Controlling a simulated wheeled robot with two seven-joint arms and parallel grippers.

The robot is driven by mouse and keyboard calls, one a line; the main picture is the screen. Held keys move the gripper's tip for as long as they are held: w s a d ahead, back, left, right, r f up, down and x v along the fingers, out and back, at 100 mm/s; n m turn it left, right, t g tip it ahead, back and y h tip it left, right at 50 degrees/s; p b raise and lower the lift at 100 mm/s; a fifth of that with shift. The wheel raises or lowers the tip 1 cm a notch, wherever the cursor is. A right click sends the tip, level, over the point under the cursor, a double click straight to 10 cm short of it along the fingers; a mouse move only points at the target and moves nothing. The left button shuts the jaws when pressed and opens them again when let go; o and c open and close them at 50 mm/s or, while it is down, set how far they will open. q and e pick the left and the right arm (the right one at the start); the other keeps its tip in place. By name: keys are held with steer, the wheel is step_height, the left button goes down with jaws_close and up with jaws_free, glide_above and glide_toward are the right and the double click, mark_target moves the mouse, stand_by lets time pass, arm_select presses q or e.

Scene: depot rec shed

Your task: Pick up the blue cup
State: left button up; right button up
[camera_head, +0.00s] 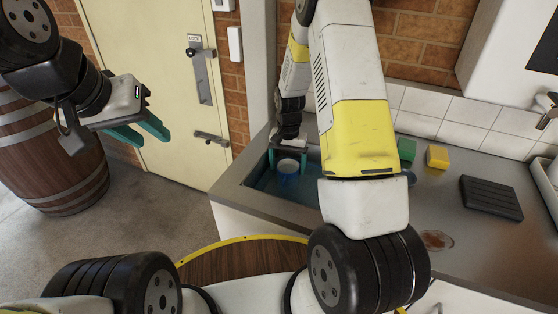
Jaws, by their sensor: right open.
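The blue cup (287,169) stands in the sink basin (262,184), its pale rim facing up; part of the basin is hidden behind my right arm. My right gripper (287,156) points down at the cup with its green fingers apart, at the cup's rim. I cannot tell whether the fingers touch it. My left gripper (152,132) is at the left, away from the sink, its two green fingers apart with nothing between them.
The steel counter (443,208) holds a green sponge (406,149), a yellow sponge (437,156), a black ridged mat (490,197) and a reddish stain (437,240). A wooden barrel (50,160) stands at the left beside a cream door (150,75).

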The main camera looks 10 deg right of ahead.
step_height(320, 180, down, 4)
steer(key=shift+s+f, duration=0.1)
steer(key=shift+f, duration=0.1)
steer(key=c, duration=1.5)
